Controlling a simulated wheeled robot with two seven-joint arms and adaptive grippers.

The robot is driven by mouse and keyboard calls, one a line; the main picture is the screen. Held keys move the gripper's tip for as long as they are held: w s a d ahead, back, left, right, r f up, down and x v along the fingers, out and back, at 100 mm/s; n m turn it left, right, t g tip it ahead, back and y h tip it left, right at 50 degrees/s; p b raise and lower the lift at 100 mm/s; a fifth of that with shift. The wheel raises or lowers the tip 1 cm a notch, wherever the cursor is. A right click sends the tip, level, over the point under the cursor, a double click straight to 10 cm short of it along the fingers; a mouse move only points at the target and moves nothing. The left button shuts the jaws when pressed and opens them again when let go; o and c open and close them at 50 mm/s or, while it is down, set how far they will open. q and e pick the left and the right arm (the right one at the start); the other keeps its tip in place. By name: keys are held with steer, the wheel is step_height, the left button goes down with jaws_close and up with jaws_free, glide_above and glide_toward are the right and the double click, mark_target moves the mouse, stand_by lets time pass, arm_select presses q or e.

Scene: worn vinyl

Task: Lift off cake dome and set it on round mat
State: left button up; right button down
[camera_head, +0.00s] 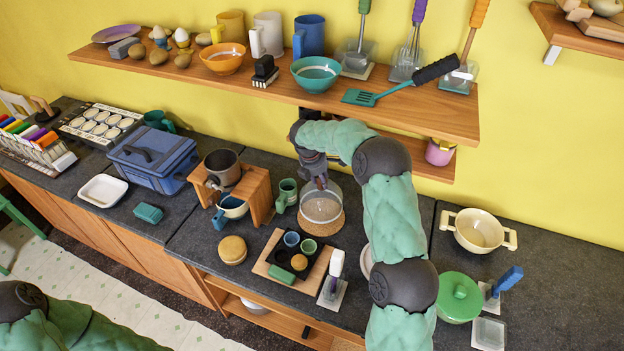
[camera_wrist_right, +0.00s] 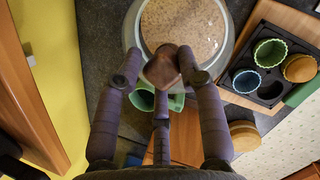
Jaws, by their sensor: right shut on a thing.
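The cake dome (camera_head: 321,208) is clear, with a brown knob (camera_wrist_right: 161,68) on top. It stands upright over the round cork mat (camera_head: 325,232), whose speckled surface shows through the dome in the right wrist view (camera_wrist_right: 185,22). I cannot tell whether its rim touches the mat. My right gripper (camera_head: 318,184) is above the dome, with its fingers shut around the knob in the right wrist view (camera_wrist_right: 160,76). My left gripper is out of view; only part of my left arm shows at the lower left.
A dark muffin tin (camera_head: 295,250) on a board lies in front. A pale round thing (camera_head: 366,262) is partly hidden by my right arm. The wall shelf (camera_head: 420,108) hangs above. A cream pot (camera_head: 478,231) stands right.

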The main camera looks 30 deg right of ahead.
mark_target(321, 191)
steer(key=shift+s+d+r, duration=0.1)
steer(key=shift+d, duration=0.05)
stand_by(0.3)
steer(key=shift+f+b, duration=1.1)
steer(key=shift+f, duration=1.35)
steer(key=shift+f, duration=0.55)
stand_by(0.4)
steer(key=c, duration=0.7)
jaws_free()
steer(key=shift+f, duration=0.1)
